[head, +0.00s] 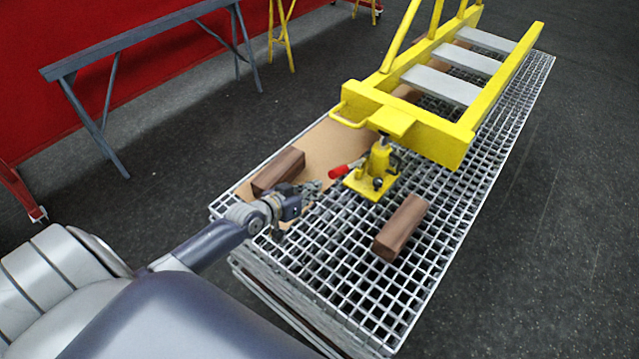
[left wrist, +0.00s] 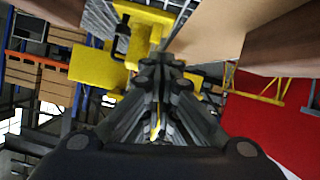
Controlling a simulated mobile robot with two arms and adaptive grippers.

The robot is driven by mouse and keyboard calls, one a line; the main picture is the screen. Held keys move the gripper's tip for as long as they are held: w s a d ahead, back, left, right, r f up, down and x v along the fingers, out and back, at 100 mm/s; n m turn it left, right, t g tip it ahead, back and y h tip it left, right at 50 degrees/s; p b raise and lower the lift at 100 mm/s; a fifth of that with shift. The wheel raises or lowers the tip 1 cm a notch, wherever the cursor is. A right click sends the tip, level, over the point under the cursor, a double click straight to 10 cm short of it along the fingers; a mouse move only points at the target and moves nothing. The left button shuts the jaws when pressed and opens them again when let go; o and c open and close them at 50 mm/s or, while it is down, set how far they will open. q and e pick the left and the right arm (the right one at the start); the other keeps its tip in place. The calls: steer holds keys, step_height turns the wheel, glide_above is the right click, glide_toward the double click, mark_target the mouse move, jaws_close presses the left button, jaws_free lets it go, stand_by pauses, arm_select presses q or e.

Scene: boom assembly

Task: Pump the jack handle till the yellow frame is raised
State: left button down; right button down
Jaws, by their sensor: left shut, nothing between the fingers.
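The yellow frame (head: 432,137) lies along the grating with its near end over the jack. The yellow jack (head: 380,163) stands upright on the grating under that end, its top at or close under the frame; I cannot tell whether they touch. The jack handle (head: 346,169) with its red grip points left from the jack. My left gripper (head: 313,187) is shut and empty, just left of the red grip and apart from it. In the left wrist view my shut fingers (left wrist: 160,70) point toward the yellow jack (left wrist: 140,35). My right gripper is not in view.
One brown wood block (head: 278,171) lies beside my left gripper on a tan board (head: 330,143). Another brown block (head: 402,227) lies on the grating (head: 340,270) right of the jack. A grey trestle (head: 150,42) stands at the back left. The floor at right is clear.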

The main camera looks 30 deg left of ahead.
arm_select(q)
steer(key=s+a, duration=0.1)
steer(key=s, duration=0.5)
steer(key=shift+r, duration=0.4)
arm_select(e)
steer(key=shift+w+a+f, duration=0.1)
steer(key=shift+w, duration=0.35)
arm_select(q)
steer(key=shift+a, duration=0.1)
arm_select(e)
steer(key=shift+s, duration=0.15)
